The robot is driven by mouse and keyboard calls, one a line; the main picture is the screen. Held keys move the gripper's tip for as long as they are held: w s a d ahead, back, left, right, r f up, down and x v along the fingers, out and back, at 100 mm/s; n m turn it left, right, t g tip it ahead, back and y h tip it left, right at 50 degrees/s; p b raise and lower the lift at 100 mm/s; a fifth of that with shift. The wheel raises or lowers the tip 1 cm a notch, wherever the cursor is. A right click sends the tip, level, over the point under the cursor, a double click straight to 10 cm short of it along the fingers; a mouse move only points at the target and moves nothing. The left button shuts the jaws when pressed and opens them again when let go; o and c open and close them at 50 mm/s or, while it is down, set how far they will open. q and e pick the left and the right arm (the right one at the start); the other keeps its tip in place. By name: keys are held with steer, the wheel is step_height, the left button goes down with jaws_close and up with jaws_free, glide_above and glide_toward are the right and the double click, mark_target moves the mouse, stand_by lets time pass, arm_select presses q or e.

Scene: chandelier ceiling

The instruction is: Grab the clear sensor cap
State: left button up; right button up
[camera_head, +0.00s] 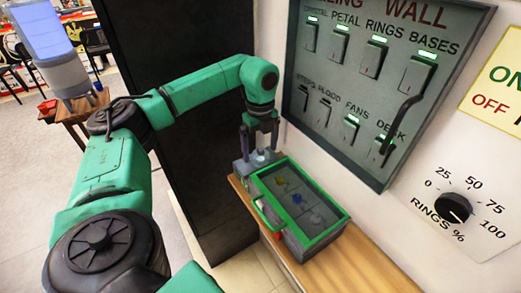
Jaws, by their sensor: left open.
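My left gripper (260,149) points down over the left end of a wooden shelf, with its two dark fingers apart. Below and between the fingers is a small grey base (246,170) with a pale, rounded piece (261,158) on top. I cannot tell whether this piece is the clear sensor cap or whether the fingers touch it. Right beside it stands a grey box with a green rim (326,235). Inside are a yellowish piece (280,181), a blue piece (297,199) and a faint clear or grey piece (315,218). My right gripper is out of view.
The narrow wooden shelf (345,268) runs along the wall. A grey switch panel (335,85) with lit green switches hangs above it. A black dial (455,208) is at right. A dark cabinet (180,130) stands behind my arm. A water dispenser (50,50) is far left.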

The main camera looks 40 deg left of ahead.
arm_select(q)
steer(key=shift+f, duration=0.15)
steer(key=c, duration=1.4)
steer(key=shift+o, duration=0.2)
